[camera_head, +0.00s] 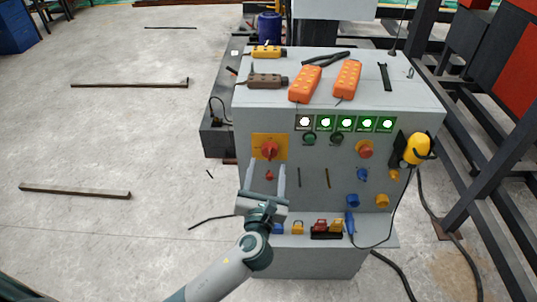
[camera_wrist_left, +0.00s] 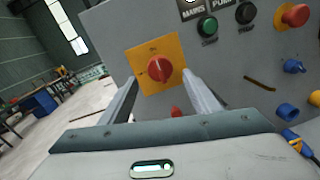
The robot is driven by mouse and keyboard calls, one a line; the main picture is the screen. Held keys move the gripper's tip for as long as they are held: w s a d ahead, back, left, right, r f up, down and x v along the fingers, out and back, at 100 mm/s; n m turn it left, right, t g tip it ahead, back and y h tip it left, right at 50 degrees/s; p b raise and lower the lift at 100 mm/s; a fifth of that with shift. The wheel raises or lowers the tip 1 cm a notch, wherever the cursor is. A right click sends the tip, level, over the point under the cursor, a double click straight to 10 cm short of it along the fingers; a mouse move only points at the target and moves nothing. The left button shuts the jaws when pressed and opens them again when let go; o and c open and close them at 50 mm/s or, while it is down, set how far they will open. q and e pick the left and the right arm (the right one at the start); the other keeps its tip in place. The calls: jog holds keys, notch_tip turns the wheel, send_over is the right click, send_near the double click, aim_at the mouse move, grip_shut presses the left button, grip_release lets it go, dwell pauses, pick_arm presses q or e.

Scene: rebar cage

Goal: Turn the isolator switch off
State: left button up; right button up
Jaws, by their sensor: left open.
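The isolator switch is a red rotary knob (camera_head: 270,150) on a square yellow plate (camera_head: 258,138), at the left of the grey cabinet's front panel. In the left wrist view the red knob (camera_wrist_left: 160,68) sits near the middle, on its yellow plate (camera_wrist_left: 146,50), with small markings too small to read for sure. My left gripper (camera_head: 266,166) is open and empty, just below and in front of the knob in the head view. In the left wrist view its fingers (camera_wrist_left: 160,78) stand apart, one to each side of the knob's lower part. My right gripper is not in view.
Orange pendants (camera_head: 347,80) lie on top. A lower shelf (camera_head: 376,232) holds padlocks. Dark steel beams stand at right.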

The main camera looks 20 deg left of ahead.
aim_at(269, 156)
pick_arm(q)
jog(key=shift+w+a+p, duration=0.25)
jog(key=shift+w+p, duration=0.05)
jog(key=shift+w, duration=0.9)
jog(key=shift+w+a+p, duration=0.25)
jog(key=shift+w, duration=0.95)
jog(key=c, duration=1.1)
jog(key=shift+o, duration=0.2)
